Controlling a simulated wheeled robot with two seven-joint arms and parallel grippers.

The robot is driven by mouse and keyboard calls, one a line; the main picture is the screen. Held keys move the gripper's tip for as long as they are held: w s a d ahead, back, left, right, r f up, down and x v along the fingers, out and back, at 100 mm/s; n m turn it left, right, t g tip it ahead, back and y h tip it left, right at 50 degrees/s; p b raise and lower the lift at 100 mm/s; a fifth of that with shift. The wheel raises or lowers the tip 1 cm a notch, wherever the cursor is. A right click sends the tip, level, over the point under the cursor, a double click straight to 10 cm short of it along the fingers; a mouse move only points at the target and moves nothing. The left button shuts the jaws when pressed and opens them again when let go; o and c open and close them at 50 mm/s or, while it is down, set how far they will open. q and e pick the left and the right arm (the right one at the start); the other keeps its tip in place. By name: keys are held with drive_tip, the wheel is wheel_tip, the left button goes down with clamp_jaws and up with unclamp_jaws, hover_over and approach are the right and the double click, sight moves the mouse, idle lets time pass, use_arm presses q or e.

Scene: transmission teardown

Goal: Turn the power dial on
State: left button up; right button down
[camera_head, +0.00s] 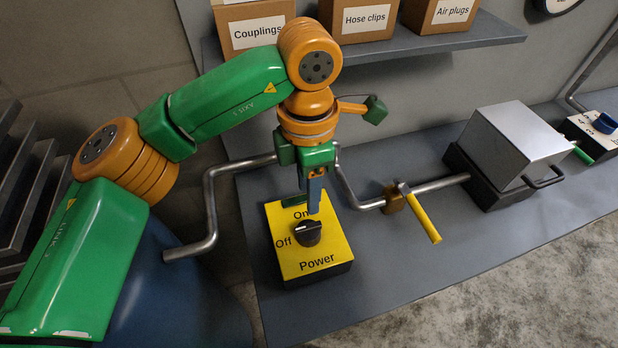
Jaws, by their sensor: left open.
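The power dial (308,233) is a round black knob on top of a yellow box (318,262) lettered "On", "Off" and "Power". A pale mark on the knob points left, toward the "Off" lettering. My left gripper (313,208) points down just behind the knob, over the "On" lettering, with its fingers close to the knob; I cannot tell whether they touch it. It holds nothing that I can see. The gripper partly hides the rear of the box. My right gripper is not in view.
A grey pipe with a yellow-handled valve (420,213) runs behind the box to a metal-lidded case (512,145). Another box with a blue knob (604,123) stands at the far right. A shelf (430,45) holds labelled cartons. Bare bench lies right of the yellow box.

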sight(308, 226)
use_arm(q)
drive_tip(key=s+f+p, duration=0.1)
drive_tip(key=f, duration=0.1)
drive_tip(key=s+f, duration=0.2)
drive_tip(key=shift+a+f+p, duration=0.1)
drive_tip(key=shift+f+p, duration=0.15)
drive_tip(key=shift+p, duration=0.15)
drive_tip(key=shift+w+f, duration=0.2)
drive_tip(key=shift+f, duration=0.6)
drive_tip(key=shift+w+f, duration=0.2)
drive_tip(key=shift+w, duration=0.2)
drive_tip(key=shift+s+r, duration=0.1)
drive_tip(key=shift+s, duration=0.05)
clamp_jaws()
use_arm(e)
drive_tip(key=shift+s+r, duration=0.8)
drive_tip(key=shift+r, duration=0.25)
